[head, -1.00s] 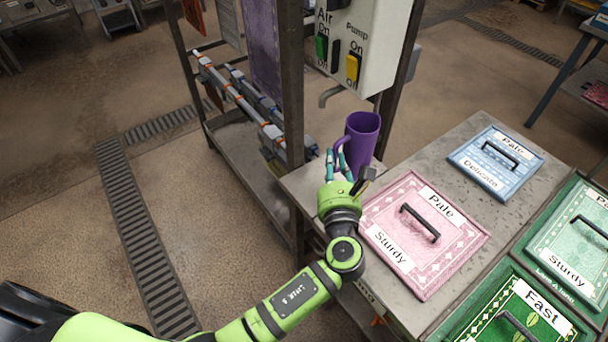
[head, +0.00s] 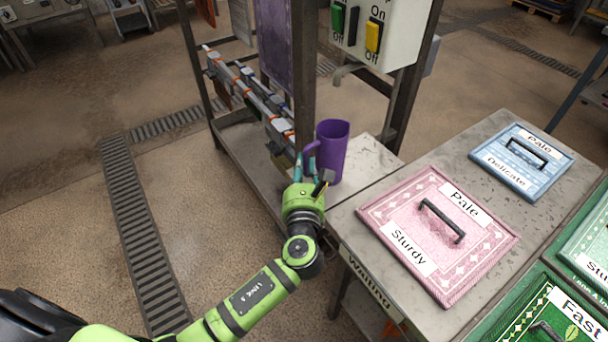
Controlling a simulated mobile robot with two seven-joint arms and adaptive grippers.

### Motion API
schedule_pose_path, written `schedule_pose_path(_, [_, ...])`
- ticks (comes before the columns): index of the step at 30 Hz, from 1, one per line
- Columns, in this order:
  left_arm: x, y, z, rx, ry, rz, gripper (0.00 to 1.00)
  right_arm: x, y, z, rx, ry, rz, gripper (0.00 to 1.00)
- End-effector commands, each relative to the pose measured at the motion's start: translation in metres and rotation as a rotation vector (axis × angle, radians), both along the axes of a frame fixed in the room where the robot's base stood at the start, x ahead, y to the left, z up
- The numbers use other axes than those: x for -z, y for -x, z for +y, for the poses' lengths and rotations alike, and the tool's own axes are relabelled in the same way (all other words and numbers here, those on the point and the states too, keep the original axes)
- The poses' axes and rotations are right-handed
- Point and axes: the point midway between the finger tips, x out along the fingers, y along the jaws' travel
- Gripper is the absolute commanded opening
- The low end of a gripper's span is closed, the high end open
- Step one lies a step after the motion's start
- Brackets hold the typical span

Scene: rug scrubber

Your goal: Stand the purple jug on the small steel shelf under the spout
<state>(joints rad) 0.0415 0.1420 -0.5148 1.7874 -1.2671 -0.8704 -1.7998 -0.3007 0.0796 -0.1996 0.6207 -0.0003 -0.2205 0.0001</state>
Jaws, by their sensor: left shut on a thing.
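The purple jug (head: 332,151) is upright, its open top up and its handle to the left. My left gripper (head: 305,168) is shut on it at the handle side. The small steel shelf (head: 372,158) shows behind and right of the jug, below the bent grey spout (head: 348,72). In the picture the jug is a little left of the spout's mouth and overlaps the shelf's left part. My gripper hides part of the jug's base, so I cannot tell whether it touches the shelf. My right gripper is not in view.
A dark steel post (head: 304,80) stands close behind the jug. The switch box (head: 377,30) hangs above the spout. A waiting table (head: 483,160) at right holds a pink rug (head: 400,215) and a blue rug (head: 505,170).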

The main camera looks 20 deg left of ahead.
Motion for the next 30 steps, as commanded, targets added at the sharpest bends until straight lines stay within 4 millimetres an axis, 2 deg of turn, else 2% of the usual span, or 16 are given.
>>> schedule_pose_path(11, [0.003, 0.000, 0.000, 0.000, -0.001, -0.002, 0.00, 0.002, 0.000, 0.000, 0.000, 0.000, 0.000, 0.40])
schedule_pose_path(12, [0.002, 0.000, 0.000, 0.000, -0.001, -0.002, 0.31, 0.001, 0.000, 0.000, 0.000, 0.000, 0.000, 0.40])
schedule_pose_path(13, [0.002, 0.000, 0.000, 0.000, 0.000, -0.001, 0.43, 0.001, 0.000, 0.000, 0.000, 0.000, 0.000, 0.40])
schedule_pose_path(25, [-0.003, 0.000, 0.000, 0.000, 0.000, -0.002, 0.43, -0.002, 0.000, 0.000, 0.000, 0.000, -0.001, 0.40])
schedule_pose_path(30, [0.001, 0.023, -0.008, 0.001, 0.002, 0.002, 0.43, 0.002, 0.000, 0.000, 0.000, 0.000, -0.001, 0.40])
